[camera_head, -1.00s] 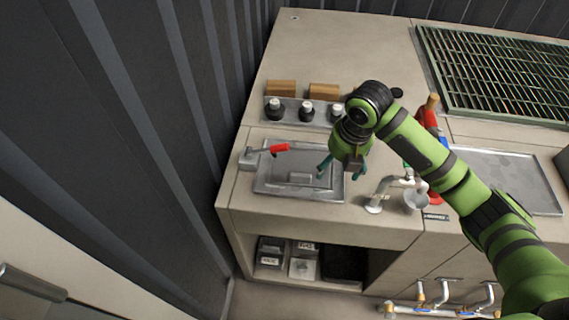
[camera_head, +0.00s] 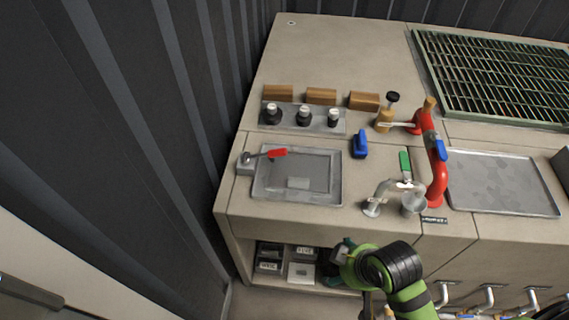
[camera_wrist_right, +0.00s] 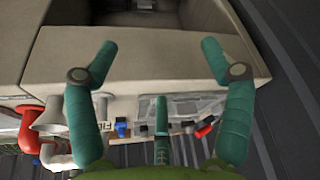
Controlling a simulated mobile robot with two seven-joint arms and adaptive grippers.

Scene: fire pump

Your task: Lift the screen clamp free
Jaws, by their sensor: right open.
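The screen clamp, which I take to be the red-handled lever (camera_head: 277,153) on a grey mount, sits at the left edge of a flat metal screen tray (camera_head: 330,197) on the counter. Its red handle points right over the tray's back left corner. It also shows small in the right wrist view (camera_wrist_right: 203,131). My right gripper (camera_head: 336,264) is below the counter's front edge, before the open shelf, well away from the clamp. In the right wrist view its teal fingers (camera_wrist_right: 158,60) are wide apart with nothing between them. My left gripper is not in view.
The shelf (camera_head: 256,284) under the counter holds dark and light boxes. A dark wall closes the left.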

